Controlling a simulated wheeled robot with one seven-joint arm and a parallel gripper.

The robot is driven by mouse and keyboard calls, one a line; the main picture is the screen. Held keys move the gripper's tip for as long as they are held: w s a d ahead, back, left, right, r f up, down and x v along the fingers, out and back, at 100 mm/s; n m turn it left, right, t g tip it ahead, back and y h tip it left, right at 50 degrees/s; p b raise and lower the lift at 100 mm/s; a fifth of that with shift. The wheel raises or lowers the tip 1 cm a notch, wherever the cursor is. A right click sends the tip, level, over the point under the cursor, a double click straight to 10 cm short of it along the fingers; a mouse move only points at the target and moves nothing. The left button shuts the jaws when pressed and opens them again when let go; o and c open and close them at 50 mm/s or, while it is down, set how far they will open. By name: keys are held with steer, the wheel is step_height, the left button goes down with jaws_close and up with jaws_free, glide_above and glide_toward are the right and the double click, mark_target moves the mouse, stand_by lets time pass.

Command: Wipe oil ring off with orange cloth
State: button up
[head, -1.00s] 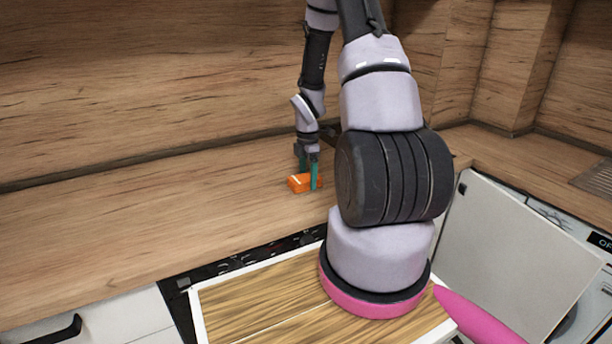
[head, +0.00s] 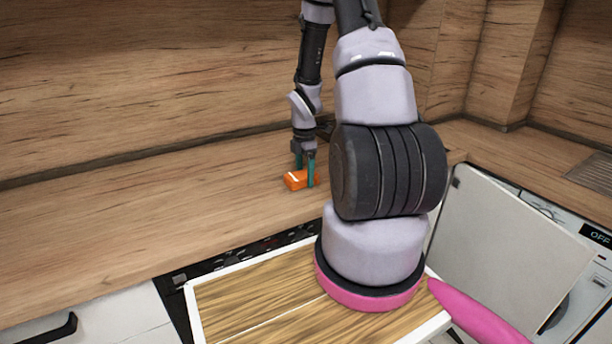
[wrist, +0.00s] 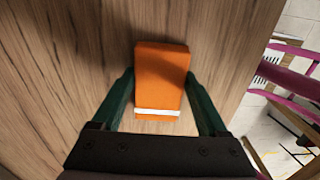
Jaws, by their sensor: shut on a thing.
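The orange cloth (head: 297,180) is a folded block with a white stripe, low at the wooden countertop. It also shows in the wrist view (wrist: 160,78), between the two green fingers. My gripper (head: 305,172) points down and is shut on the cloth; its fingers also show in the wrist view (wrist: 160,92). I cannot tell whether the cloth touches the counter. No oil ring is visible in these frames; my arm hides part of the counter.
The wooden countertop (head: 150,205) is clear to the left of the cloth. A white-framed wooden panel (head: 260,298) lies in front, below my arm. A pale door (head: 500,245) stands open at right, beside an appliance with an OFF display (head: 597,238).

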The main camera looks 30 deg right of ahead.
steer(key=shift+w, duration=0.8)
steer(key=shift+r, duration=0.15)
steer(key=shift+r, duration=2.45)
